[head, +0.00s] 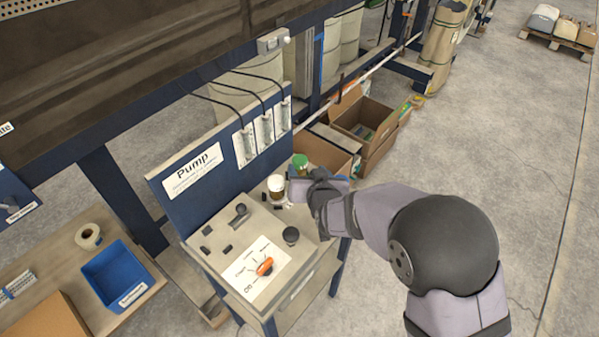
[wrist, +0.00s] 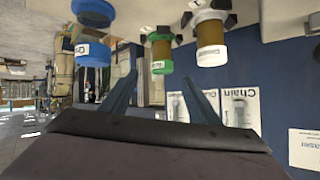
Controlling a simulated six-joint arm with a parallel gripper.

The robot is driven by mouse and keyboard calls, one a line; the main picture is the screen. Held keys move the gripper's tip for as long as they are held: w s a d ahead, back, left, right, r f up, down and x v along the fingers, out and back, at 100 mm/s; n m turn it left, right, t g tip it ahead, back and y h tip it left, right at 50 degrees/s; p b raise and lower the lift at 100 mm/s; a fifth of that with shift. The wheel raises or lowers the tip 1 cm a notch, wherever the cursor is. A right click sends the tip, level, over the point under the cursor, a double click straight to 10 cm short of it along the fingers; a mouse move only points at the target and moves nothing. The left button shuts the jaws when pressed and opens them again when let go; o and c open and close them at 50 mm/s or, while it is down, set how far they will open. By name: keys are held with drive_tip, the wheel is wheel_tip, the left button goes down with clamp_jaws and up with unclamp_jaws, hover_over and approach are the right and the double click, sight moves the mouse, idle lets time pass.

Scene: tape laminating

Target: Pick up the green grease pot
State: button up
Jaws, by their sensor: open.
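The green-lidded grease pot (head: 300,162) stands at the far right corner of the pump stand's top, partly hidden by my gripper. In the wrist view, which is upside down, this pot (wrist: 162,52) shows upper middle, with an amber body and a pale label. My gripper (head: 308,184) is close to the pots from the right. In the wrist view, its two blue fingers (wrist: 158,82) are apart and empty, with the green-lidded pot ahead between their tips. I cannot tell the exact distance.
A white-lidded pot (head: 276,184) stands beside the green one and also shows in the wrist view (wrist: 211,42). A blue-lidded pot (wrist: 93,50) is on the other side. The pump panel (head: 210,165) rises behind the stand. Cardboard boxes (head: 365,118) lie beyond.

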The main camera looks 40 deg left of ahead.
sight(302, 167)
drive_tip(key=shift+w+a+f+n+t+y+b, duration=0.1)
drive_tip(key=shift+a+f+n+t+y+b, duration=0.1)
drive_tip(key=shift+f+n+b, duration=0.25)
drive_tip(key=shift+w+a+f+n+t+y+b, duration=0.15)
drive_tip(key=shift+f+n+y+b, duration=0.1)
drive_tip(key=shift+f, duration=0.4)
drive_tip(key=shift+a+f+n, duration=0.15)
drive_tip(key=shift+a+n, duration=0.1)
drive_tip(key=shift+n, duration=0.25)
drive_tip(key=shift+p+x, duration=0.6)
drive_tip(key=shift+x, duration=3)
drive_tip(key=c, duration=1.2)
